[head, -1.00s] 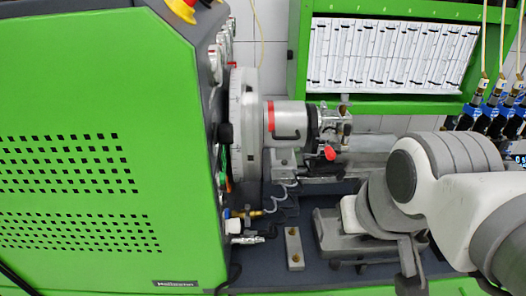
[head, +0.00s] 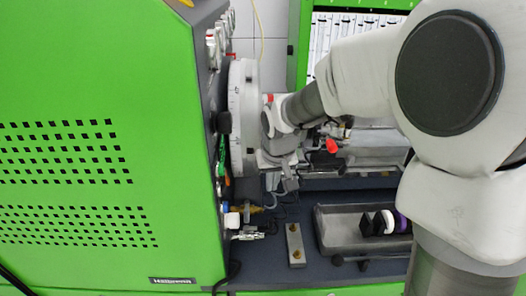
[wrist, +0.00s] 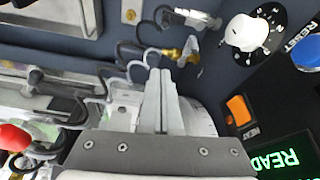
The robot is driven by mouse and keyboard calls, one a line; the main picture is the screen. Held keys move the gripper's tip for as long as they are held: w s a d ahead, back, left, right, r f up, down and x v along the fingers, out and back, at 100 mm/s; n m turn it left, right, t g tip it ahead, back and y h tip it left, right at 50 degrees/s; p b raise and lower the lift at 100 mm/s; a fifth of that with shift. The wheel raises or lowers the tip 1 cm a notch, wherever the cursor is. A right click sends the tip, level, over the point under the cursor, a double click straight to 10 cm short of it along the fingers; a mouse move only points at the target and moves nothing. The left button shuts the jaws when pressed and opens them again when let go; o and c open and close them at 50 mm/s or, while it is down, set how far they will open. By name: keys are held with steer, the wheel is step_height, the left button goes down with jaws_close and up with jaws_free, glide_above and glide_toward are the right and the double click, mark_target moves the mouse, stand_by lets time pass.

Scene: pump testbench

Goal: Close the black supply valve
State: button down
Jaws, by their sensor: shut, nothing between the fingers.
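My gripper (wrist: 165,80) points into the wrist view from the bottom, its two slim fingers together with nothing between them. In the head view it hangs in front of the round pale flange (head: 237,110), and its fingertips are hard to make out. I cannot tell for sure which part is the black supply valve. A black knob (head: 224,122) sits at the cabinet's right edge. In the wrist view, a brass fitting (wrist: 172,53) with black hoses lies beyond my fingertips, apart from them.
The green cabinet (head: 80,90) fills the left. In the wrist view, a white knob (wrist: 247,32), a blue knob (wrist: 307,52) and an orange switch (wrist: 238,109) are on the right. A red-handled part (head: 331,146) is near my arm. A grey tray (head: 340,232) holds black and purple pieces.

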steer(key=shift+w+a+f, duration=0.3)
steer(key=shift+w+f, duration=0.05)
steer(key=shift+f, duration=0.1)
steer(key=shift+f, duration=0.1)
step_height(320, 180, down, 9)
steer(key=shift+s+f+b, duration=0.15)
steer(key=shift+s+b, duration=0.25)
stand_by(0.3)
